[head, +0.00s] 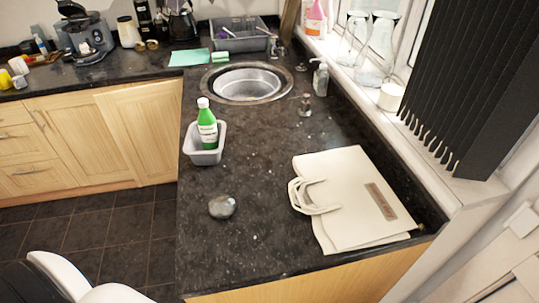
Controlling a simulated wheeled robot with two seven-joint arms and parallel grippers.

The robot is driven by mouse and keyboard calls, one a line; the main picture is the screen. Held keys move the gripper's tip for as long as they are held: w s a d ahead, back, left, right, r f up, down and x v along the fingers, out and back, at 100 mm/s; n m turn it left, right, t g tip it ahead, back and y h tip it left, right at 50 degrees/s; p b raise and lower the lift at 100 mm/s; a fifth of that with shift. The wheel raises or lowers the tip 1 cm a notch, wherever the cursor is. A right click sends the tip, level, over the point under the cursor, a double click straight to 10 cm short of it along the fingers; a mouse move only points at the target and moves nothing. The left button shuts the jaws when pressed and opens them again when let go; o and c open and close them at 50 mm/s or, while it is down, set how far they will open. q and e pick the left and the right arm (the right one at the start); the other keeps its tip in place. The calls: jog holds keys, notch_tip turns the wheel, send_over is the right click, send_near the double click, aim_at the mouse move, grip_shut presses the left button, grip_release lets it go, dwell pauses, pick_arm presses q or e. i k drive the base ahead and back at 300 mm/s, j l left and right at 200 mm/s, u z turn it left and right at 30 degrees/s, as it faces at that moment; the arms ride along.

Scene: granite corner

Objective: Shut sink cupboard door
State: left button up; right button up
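A light wood cupboard door (140,130) is at the left, beside the inner corner of the counter near the sink (247,82). It seems to stand slightly proud of the door next to it (75,137), as if ajar; how far is hard to tell. I cannot tell for certain that it is the sink cupboard door. The front of the counter run under the sink is hidden by the worktop. White parts of my arm show at the lower left, but neither gripper is in view.
The dark worktop (255,190) juts toward me, carrying a grey tub (206,157) with a green bottle (207,125), a glass-like object (222,207) and a cream bag (350,200). Dark floor tiles (100,225) before the cupboards are clear.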

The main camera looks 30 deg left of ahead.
aim_at(143, 122)
jog(key=k+j, duration=0.1)
jog(key=j, duration=0.25)
jog(key=k+j+z, duration=0.15)
jog(key=j, duration=0.6)
jog(key=k+j+z, duration=0.15)
jog(key=j, duration=0.2)
jog(key=k+j, duration=0.15)
jog(key=j, duration=0.2)
jog(key=k+j+z, duration=0.15)
jog(key=j, duration=0.2)
jog(key=j+z, duration=0.15)
jog(key=j, duration=0.4)
jog(key=j+z, duration=0.15)
jog(key=j, duration=0.4)
jog(key=j+z, duration=0.15)
jog(key=j, duration=0.4)
jog(key=j+z, duration=0.15)
jog(key=j, duration=0.4)
jog(key=k+j+z, duration=0.15)
jog(key=j, duration=0.4)
jog(key=k+j+z, duration=0.15)
jog(key=j, duration=0.4)
